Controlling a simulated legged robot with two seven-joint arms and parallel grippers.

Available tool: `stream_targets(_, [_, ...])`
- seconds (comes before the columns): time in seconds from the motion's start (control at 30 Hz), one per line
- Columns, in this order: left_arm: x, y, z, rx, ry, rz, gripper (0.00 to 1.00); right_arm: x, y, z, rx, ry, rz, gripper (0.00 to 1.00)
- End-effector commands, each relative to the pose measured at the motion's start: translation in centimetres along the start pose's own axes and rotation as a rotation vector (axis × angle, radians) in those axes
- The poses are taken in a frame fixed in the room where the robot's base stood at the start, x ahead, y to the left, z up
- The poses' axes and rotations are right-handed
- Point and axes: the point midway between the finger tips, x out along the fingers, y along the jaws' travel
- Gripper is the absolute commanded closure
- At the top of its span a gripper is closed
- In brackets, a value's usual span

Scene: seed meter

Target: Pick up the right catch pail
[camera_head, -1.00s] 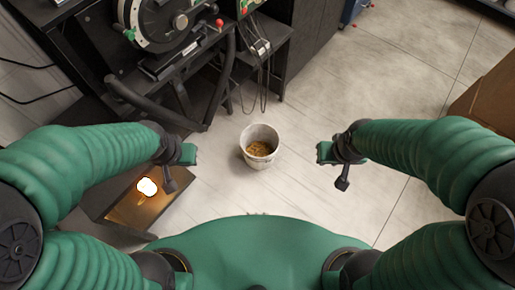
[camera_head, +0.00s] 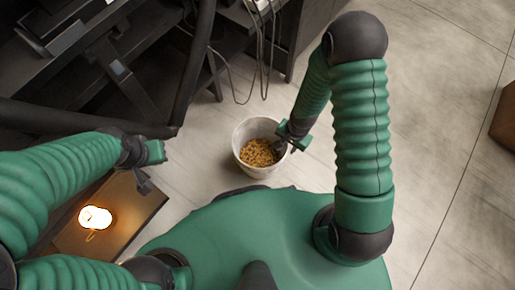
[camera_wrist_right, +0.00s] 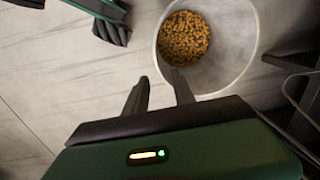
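The catch pail (camera_head: 244,132) is a whitish round bucket with yellow-brown grain in it, standing on the floor at the middle of the head view. It also shows in the right wrist view (camera_wrist_right: 238,50), at the top. My right gripper (camera_head: 284,146) is at the pail's right rim in the head view. In the wrist view its two fingers (camera_wrist_right: 160,78) are apart, one outside the pail wall and one over the inside. Contact with the wall cannot be told. My left gripper (camera_head: 156,164) is off to the left, away from the pail; its finger gap is unclear.
A dark machine stand (camera_head: 110,70) with bars and hanging cables (camera_head: 262,50) stands behind and left of the pail. A brown board with a bright lamp spot (camera_head: 130,205) lies at lower left.

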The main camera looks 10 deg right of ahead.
Motion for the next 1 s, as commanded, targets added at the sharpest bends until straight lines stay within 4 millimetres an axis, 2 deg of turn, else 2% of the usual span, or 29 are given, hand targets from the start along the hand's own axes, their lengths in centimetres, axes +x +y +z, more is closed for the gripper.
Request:
stream_targets(0.03, [1.6,0.0,0.4,0.0,-0.001,0.0,1.0,2.3,0.1,0.1,-0.001,-0.003,0.002,0.69])
stream_targets(0.1, [2.7,0.0,0.7,0.0,-0.001,0.0,1.0,4.3,0.1,0.0,-0.001,-0.003,0.002,0.69])
stream_targets(0.2, [4.1,0.0,1.0,0.0,-0.002,0.0,1.0,6.9,0.1,0.0,-0.001,-0.004,0.002,0.69])
stream_targets(0.3, [5.1,0.0,1.2,0.0,-0.002,0.0,1.0,8.7,0.1,-0.1,-0.001,-0.003,0.001,0.69])
stream_targets(0.47, [5.7,0.0,1.4,0.0,-0.002,0.0,1.0,9.8,0.1,-0.1,-0.002,-0.002,0.0,0.69])
stream_targets(0.77, [10.1,0.0,2.4,0.0,-0.002,0.0,1.0,14.6,0.3,0.0,-0.003,-0.003,0.002,0.69])
stream_targets(1.0, [9.8,0.0,2.4,0.0,-0.001,0.0,1.0,14.4,0.3,0.0,-0.001,-0.002,0.001,0.69])
